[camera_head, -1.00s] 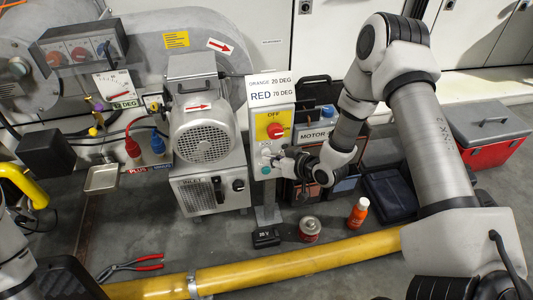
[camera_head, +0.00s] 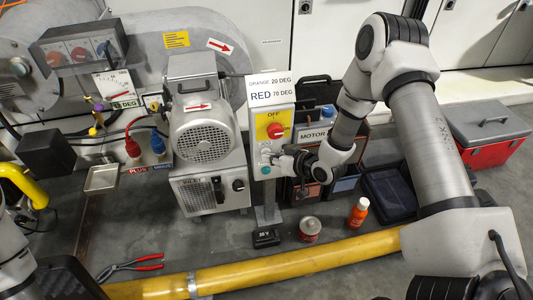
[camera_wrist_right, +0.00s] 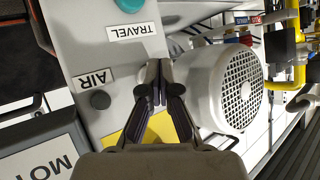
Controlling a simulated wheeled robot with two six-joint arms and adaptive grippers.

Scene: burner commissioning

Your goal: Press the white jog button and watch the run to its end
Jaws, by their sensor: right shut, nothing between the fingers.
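The control post (camera_head: 258,95) stands right of the motor, with a red switch on a yellow plate (camera_head: 264,123) and small buttons below. My right gripper (camera_head: 273,161) is shut and empty, its fingertips at the post's face just below the yellow plate. In the right wrist view the shut fingertips (camera_wrist_right: 157,68) lie over the grey panel (camera_wrist_right: 85,40), between a green button (camera_wrist_right: 124,4) and the yellow plate (camera_wrist_right: 130,132). Whether the tips touch the panel is unclear. My left gripper is not in view.
A black button (camera_wrist_right: 100,99) sits beside the AIR label. The motor (camera_head: 204,135) stands close left of the post. A yellow pipe (camera_head: 260,272) crosses the floor in front. A can (camera_head: 310,229), an orange bottle (camera_head: 358,212) and pliers (camera_head: 130,266) lie or stand nearby.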

